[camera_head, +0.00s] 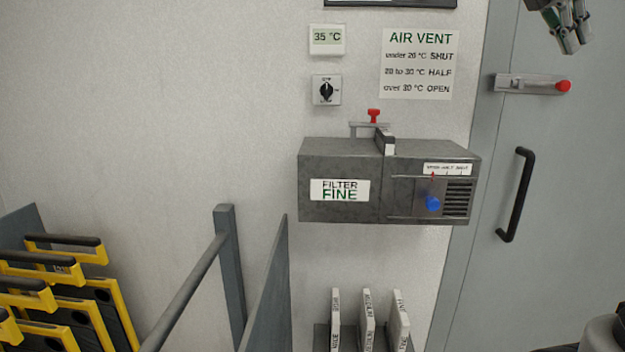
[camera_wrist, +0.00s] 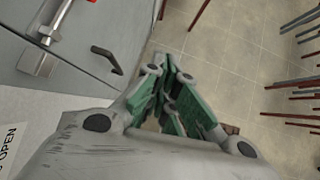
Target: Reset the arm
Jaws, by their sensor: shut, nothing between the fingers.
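My gripper (camera_head: 571,42) is at the upper right edge of the head view, in front of the grey door and above the bolt with the red knob. Its fingers point down, and they are shut and empty. The wrist view shows the green-padded fingers (camera_wrist: 172,75) close together over a view of the tiled floor. The rest of my arm is mostly out of the head view.
The grey door (camera_head: 575,180) has a black handle (camera_head: 517,195) and a bolt (camera_head: 530,85). A grey filter box (camera_head: 340,165) with a blue knob (camera_head: 433,203) is on the wall. Yellow-framed plates (camera_head: 75,300) stand lower left. White filter cards (camera_head: 368,320) stand below the box.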

